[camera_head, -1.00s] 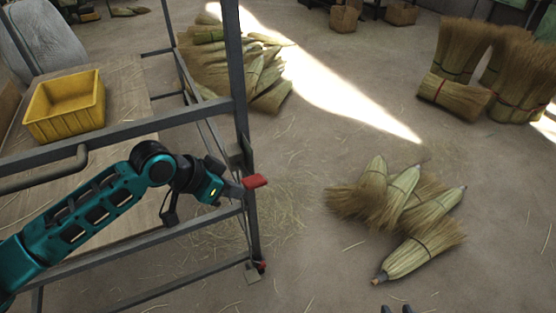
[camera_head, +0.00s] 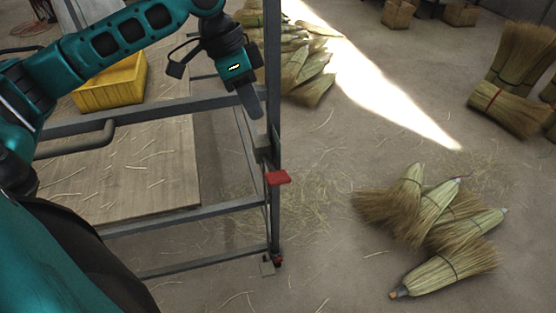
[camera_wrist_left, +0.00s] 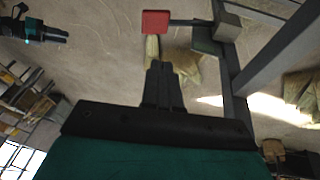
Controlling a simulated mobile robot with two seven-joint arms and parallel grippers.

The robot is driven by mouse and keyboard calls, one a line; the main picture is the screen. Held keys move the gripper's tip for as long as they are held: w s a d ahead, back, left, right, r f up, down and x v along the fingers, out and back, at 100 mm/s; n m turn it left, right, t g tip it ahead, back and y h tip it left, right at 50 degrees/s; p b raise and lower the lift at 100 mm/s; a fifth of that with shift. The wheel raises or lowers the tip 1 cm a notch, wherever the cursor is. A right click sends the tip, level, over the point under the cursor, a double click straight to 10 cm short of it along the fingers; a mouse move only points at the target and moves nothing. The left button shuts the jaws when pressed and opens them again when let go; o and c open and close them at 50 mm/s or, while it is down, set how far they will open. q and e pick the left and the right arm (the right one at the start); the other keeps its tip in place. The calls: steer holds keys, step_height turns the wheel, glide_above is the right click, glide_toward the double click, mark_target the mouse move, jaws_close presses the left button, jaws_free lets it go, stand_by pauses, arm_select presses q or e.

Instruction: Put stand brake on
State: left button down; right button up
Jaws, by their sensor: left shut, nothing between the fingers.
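The stand is a grey metal frame with a corner post (camera_head: 272,90) at the left of the head view. A red-tipped brake lever (camera_head: 277,178) sticks out from this post at mid-height; its red tip also shows in the left wrist view (camera_wrist_left: 156,22). My left gripper (camera_head: 255,114) is shut and empty. It points down beside the post, above the red tip and apart from it. In the wrist view its fingers (camera_wrist_left: 162,66) point toward the red tip. What looks like my right gripper (camera_wrist_left: 58,34) shows small at the wrist view's upper left; its jaws are unclear.
A smaller red part (camera_head: 279,262) sits at the post's foot. Several brooms (camera_head: 445,270) lie on the floor to the right, more behind the post. The floor just right of the post is free.

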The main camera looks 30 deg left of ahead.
mark_target(279, 175)
arm_select(q)
steer(key=shift+f, duration=0.1)
